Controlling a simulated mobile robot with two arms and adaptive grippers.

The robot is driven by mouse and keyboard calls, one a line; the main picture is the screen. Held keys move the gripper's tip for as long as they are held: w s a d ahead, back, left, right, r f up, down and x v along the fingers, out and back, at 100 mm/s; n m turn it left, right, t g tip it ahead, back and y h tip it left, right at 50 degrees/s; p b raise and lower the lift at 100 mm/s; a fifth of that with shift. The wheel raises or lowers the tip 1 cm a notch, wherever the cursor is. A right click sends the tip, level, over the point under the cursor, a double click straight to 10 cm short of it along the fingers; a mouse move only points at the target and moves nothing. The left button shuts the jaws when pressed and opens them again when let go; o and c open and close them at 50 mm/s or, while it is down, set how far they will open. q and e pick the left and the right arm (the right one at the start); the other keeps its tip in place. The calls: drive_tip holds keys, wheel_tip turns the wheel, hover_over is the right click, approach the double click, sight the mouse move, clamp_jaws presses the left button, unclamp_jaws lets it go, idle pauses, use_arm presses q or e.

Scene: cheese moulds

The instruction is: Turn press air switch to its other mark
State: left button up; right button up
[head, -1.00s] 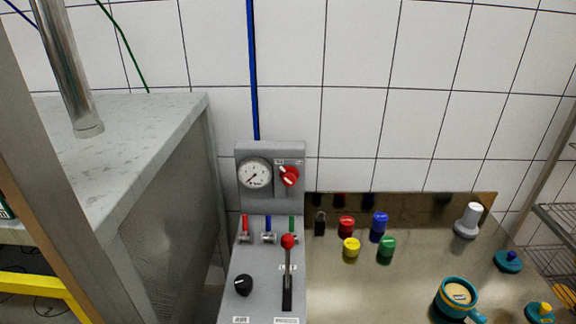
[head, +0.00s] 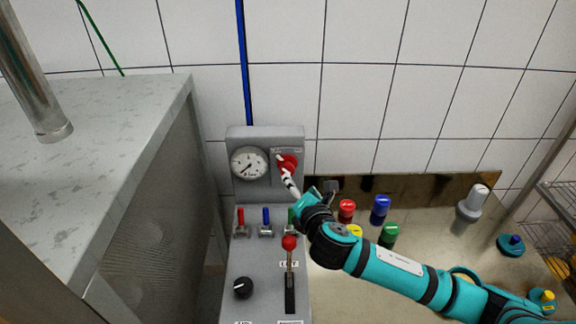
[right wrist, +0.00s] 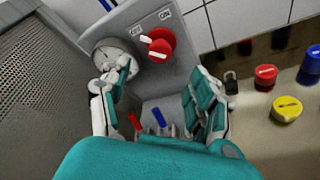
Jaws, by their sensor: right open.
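The red rotary switch (head: 291,161) is on the upright panel of the grey console, right of a round gauge (head: 249,162). In the right wrist view the red switch (right wrist: 160,50) shows a white pointer bar aimed up-left, with two small marks on the plate above. My right gripper (head: 288,184) is just in front of and below the switch in the head view, partly covering its lower edge. In the right wrist view my right gripper (right wrist: 163,88) has its fingers spread and empty, with the switch showing beyond the gap. Contact cannot be told. My left gripper is not in view.
Below the switch are small valves with red (head: 240,215), blue (head: 266,216) and green handles, a red-knobbed lever (head: 289,243) and a black knob (head: 243,288). Coloured pots, including a blue one (head: 380,209), stand on the metal table at right. A grey-topped cabinet (head: 110,115) stands left.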

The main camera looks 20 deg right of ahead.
sight(289, 171)
drive_tip(key=p+x, duration=0.2)
drive_tip(key=x, duration=0.8)
drive_tip(key=shift+w, duration=0.15)
drive_tip(key=shift+w+f, duration=0.3)
drive_tip(key=shift+w, duration=0.3)
drive_tip(key=c, duration=0.9)
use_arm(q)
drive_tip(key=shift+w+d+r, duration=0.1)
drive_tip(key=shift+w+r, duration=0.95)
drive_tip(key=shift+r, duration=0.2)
use_arm(e)
drive_tip(key=shift+f, duration=0.1)
